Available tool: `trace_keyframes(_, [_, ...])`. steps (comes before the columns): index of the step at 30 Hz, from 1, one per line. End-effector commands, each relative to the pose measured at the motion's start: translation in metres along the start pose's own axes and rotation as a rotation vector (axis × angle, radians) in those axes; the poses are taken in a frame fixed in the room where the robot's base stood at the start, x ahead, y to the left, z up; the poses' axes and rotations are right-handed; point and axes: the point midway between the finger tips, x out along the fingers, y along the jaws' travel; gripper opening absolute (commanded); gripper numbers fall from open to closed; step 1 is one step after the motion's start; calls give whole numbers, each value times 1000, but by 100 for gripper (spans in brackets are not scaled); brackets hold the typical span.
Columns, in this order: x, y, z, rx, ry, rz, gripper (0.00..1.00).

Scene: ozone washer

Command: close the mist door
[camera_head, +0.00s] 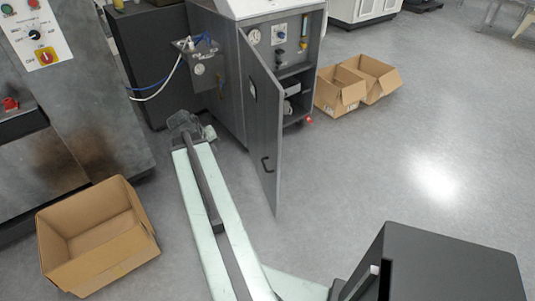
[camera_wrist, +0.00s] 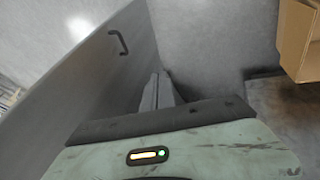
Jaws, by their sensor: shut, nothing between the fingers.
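The mist door (camera_head: 262,125) is a grey panel standing wide open from the left side of the cabinet front (camera_head: 285,15). Its outer face, with a dark handle (camera_head: 267,164), is turned to the left. In the wrist view the door (camera_wrist: 95,70) slants along the left, with its handle (camera_wrist: 118,42) near the top. My gripper (camera_wrist: 160,77) is shut and empty, beside the door's outer face; whether it touches cannot be told. In the head view my gripper (camera_head: 186,126) is at the far end of my pale green arm, left of the door.
Two open cardboard boxes (camera_head: 340,92) stand on the floor right of the cabinet. Another box (camera_head: 98,240) is at the lower left, also in the wrist view (camera_wrist: 298,40). A small panel with hoses (camera_head: 200,68) is left of the cabinet. The floor to the right is clear.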

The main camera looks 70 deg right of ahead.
Motion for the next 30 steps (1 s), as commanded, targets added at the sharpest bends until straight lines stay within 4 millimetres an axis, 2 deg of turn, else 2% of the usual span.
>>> trace_keyframes(1, [25, 41, 4, 56, 3, 48, 0])
trace_keyframes(3, [41, 86, 9, 108, 11, 101, 0])
trace_keyframes(6, [53, 125, 14, 151, 17, 149, 0])
trace_keyframes(7, [54, 132, 15, 158, 18, 157, 0])
trace_keyframes(9, [56, 140, 17, 166, 19, 168, 0])
trace_keyframes(14, [60, 141, 17, 166, 19, 168, 0])
trace_keyframes(17, [76, 141, 17, 166, 19, 168, 0])
trace_keyframes(27, [151, 151, 18, 166, 18, 167, 0])
trace_keyframes(29, [163, 153, 17, 165, 18, 167, 0])
trace_keyframes(30, [160, 161, 17, 166, 18, 167, 0])
